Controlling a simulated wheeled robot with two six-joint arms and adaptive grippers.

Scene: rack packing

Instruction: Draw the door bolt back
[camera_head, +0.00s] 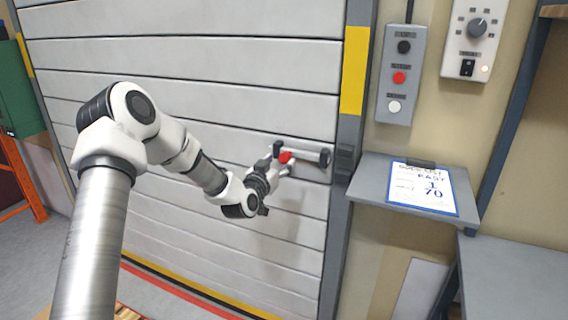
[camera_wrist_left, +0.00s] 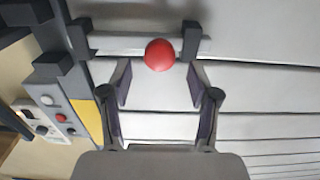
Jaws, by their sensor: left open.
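The door bolt (camera_head: 307,150) is a grey bar in dark brackets on the pale slatted door, near its right edge. Its red knob (camera_head: 285,157) sits toward the bar's left part in the head view. In the left wrist view the red knob (camera_wrist_left: 160,54) stands just beyond the fingertips, centred between them, and the bolt bar (camera_wrist_left: 122,44) runs sideways behind it. My left gripper (camera_head: 276,165) is open at the knob; its open fingers (camera_wrist_left: 158,78) show on both sides below the knob. I cannot tell whether they touch it. My right gripper is not in view.
The slatted door (camera_head: 200,55) fills the left and middle. Right of its dark frame are a button box (camera_head: 401,112), a dial panel (camera_head: 458,62) and a grey shelf (camera_head: 365,180) with a paper sign (camera_head: 422,188). A grey bench (camera_head: 510,265) stands lower right.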

